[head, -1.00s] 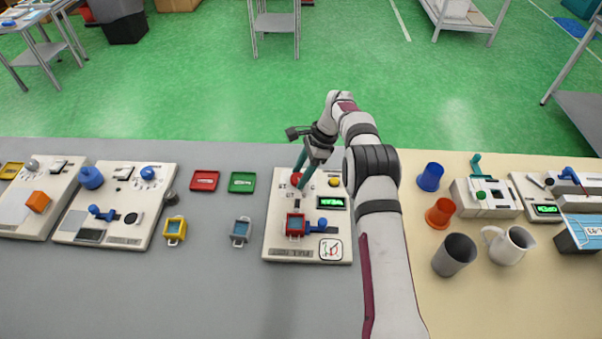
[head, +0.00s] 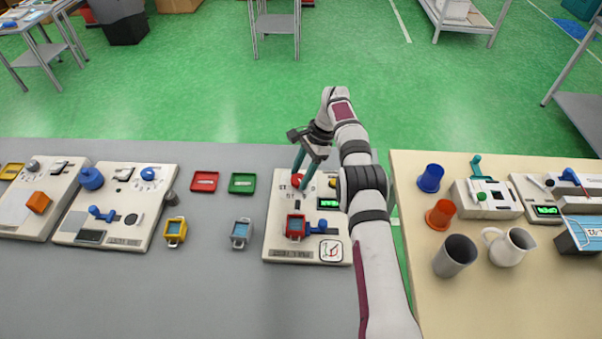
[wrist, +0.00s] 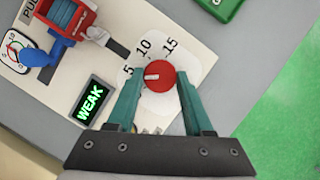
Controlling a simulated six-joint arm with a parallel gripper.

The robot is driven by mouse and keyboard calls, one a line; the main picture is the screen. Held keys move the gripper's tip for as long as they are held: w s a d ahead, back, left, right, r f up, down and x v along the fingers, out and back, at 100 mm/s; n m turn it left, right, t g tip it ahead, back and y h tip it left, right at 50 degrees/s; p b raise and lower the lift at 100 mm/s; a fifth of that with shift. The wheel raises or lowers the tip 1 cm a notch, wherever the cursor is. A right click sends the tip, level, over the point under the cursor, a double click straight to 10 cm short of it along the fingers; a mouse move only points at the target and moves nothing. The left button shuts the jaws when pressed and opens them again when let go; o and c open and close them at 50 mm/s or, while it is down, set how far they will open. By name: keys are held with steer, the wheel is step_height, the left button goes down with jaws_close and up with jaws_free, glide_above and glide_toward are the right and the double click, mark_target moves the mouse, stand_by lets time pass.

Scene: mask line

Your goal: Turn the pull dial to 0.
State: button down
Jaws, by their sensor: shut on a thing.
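The pull dial (wrist: 160,76) is a round red knob on a white scale plate, marked 5, 10 and 15. Its white mark points left in the wrist view, toward the side of the 5. Any 0 mark is not visible there. My gripper (wrist: 160,80) has its two teal fingers on opposite sides of the knob, shut on it. In the head view, my gripper (head: 301,182) reaches down onto the dial at the top of the cream panel (head: 280,225). The panel's screen (wrist: 91,102) reads WEAK in green.
A red-and-blue clamp-like fixture (wrist: 70,17) sits on the same panel, near a blue knob (wrist: 38,54) and a small gauge. A green tray (head: 242,183) and a red tray (head: 204,181) lie left of the panel. Cups and a jug stand on the right table.

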steer(key=shift+c, duration=1.5)
jaws_free()
steer(key=shift+r, duration=0.1)
steer(key=r, duration=0.2)
steer(key=d+r, duration=0.1)
steer(key=r, duration=0.1)
steer(key=shift+s+r, duration=0.15)
steer(key=shift+r, duration=0.2)
steer(key=s+d+r, duration=0.3)
steer(key=d+r, duration=0.3)
steer(key=d, duration=0.4)
steer(key=shift+s+r, duration=0.1)
